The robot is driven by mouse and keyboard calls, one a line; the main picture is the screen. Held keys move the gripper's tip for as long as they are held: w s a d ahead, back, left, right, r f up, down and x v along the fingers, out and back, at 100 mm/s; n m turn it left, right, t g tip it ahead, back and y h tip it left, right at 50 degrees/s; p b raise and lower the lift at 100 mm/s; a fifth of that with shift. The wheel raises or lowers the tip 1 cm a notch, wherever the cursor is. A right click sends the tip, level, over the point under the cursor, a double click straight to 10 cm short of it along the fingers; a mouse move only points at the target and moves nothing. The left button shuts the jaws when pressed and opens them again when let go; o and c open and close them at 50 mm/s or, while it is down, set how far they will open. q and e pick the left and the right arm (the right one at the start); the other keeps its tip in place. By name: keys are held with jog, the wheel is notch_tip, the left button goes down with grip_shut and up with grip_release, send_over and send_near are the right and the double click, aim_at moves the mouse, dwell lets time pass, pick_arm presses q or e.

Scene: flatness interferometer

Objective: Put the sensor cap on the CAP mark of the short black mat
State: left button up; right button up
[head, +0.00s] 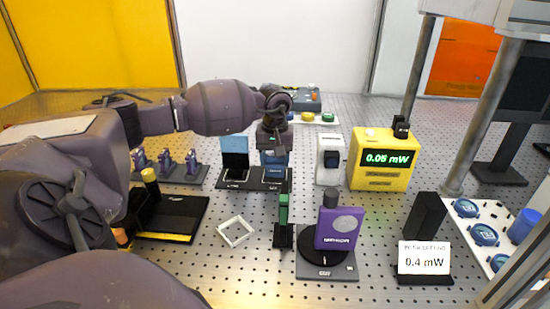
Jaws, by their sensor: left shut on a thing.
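My left gripper (274,149) reaches in from the left and points down over the right part of a short black mat (252,185). It is shut on a small blue piece (275,166), probably the sensor cap, at the mat's right end. The gripper hides the top of the piece, and I cannot tell whether it touches the mat. A black-and-blue block (235,157) stands on the mat's left part. Small white marks show along the mat's front edge, too small to read. My right gripper is not in view.
A purple sensor (338,228) stands on a round black base in front. A green-and-black post (284,215) and a white square frame (235,231) are nearby.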

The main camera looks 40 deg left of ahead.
pick_arm(q)
jog(key=shift+f, duration=0.3)
dwell(0.4)
jog(key=o, duration=0.8)
jog(key=shift+o, duration=0.2)
jog(key=shift+r, duration=0.15)
jog(key=shift+r+p, duration=0.7)
jog(key=shift+r, duration=2.65)
